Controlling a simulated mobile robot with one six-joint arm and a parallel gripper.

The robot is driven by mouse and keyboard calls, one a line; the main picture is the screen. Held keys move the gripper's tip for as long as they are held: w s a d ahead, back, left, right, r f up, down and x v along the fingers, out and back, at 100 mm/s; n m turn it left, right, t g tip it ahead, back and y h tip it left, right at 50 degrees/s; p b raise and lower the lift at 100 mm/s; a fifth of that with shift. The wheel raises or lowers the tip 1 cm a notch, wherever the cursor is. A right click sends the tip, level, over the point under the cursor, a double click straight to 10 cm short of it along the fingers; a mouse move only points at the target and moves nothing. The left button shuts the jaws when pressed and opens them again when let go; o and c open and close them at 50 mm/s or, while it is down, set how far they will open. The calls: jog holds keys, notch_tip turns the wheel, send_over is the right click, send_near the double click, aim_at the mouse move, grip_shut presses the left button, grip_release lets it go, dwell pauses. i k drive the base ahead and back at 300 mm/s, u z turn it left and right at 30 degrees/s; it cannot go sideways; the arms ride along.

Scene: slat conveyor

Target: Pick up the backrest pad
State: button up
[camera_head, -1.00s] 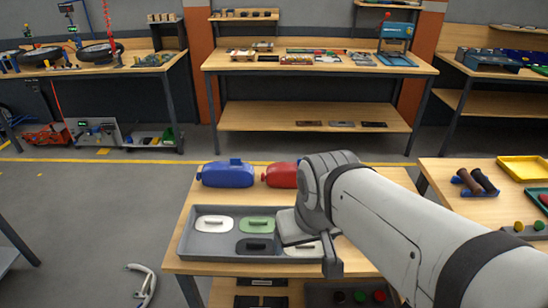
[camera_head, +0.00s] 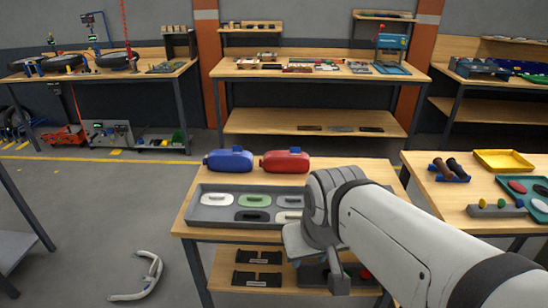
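No thing in view is clearly the backrest pad. A grey tray (camera_head: 192,224) on the near wooden bench holds several rounded pads with bar-like tops: a white one (camera_head: 216,199), a green one (camera_head: 254,201), a light grey one (camera_head: 294,201), a dark one (camera_head: 252,215) and a pale one (camera_head: 290,217) partly hidden by my arm. My gripper (camera_head: 318,262) hangs at the bench's front edge, right of the pale pad in the picture. The wrist hides most of it, so its opening and anything between the fingers cannot be made out.
A blue container (camera_head: 228,160) and a red container (camera_head: 285,161) stand behind the tray. Dark trays (camera_head: 257,279) lie on the lower shelf. A side bench at right holds a yellow tray (camera_head: 503,160). A white curved piece (camera_head: 150,278) lies on open floor.

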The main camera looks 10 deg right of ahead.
aim_at(275, 162)
jog(key=z, duration=0.45)
jog(key=i, duration=1.25)
jog(key=z, duration=0.05)
